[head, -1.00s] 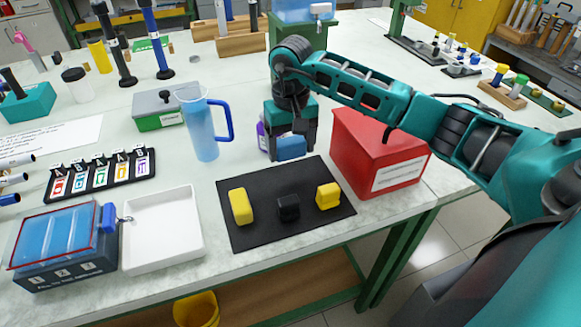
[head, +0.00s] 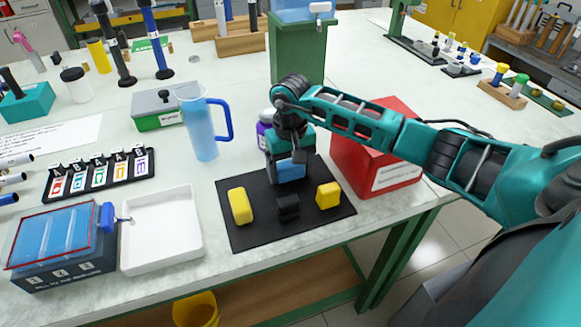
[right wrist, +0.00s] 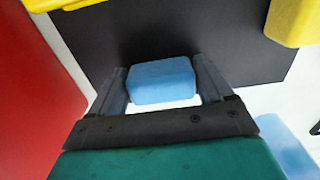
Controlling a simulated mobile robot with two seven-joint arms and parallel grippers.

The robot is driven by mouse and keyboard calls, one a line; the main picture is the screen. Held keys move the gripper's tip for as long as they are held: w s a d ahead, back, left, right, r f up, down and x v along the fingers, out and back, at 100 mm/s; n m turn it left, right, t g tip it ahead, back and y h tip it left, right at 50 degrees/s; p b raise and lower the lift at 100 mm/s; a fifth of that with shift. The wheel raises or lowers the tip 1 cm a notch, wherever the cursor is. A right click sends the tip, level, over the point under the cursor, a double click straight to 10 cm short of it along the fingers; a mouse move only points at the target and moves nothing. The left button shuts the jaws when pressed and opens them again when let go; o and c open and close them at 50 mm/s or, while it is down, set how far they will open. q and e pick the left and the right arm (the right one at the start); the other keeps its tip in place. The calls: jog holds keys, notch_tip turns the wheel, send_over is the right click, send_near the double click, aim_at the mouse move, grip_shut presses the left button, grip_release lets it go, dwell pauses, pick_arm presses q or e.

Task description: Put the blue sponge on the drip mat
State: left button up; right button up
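The blue sponge (head: 291,170) is between the fingers of my right gripper (head: 290,160), over the back part of the black drip mat (head: 262,232). The right wrist view shows the sponge (right wrist: 162,82) pinched between both fingers (right wrist: 163,88), with the dark mat (right wrist: 180,35) beyond. I cannot tell whether the sponge touches the mat. A yellow sponge (head: 240,206), a black block (head: 288,207) and another yellow sponge (head: 328,195) are in a row on the mat's front half. My left gripper is not in view.
A red box (head: 378,160) stands close at the right of the mat. A white tray (head: 160,232) lies to the left. The table's front edge is just before the mat.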

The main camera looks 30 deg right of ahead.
aim_at(291, 166)
jog(key=o, duration=0.3)
jog(key=shift+r, duration=0.2)
notch_tip(291, 166, up, 12)
jog(key=shift+f, duration=0.1)
dwell(0.6)
jog(key=shift+s, duration=0.1)
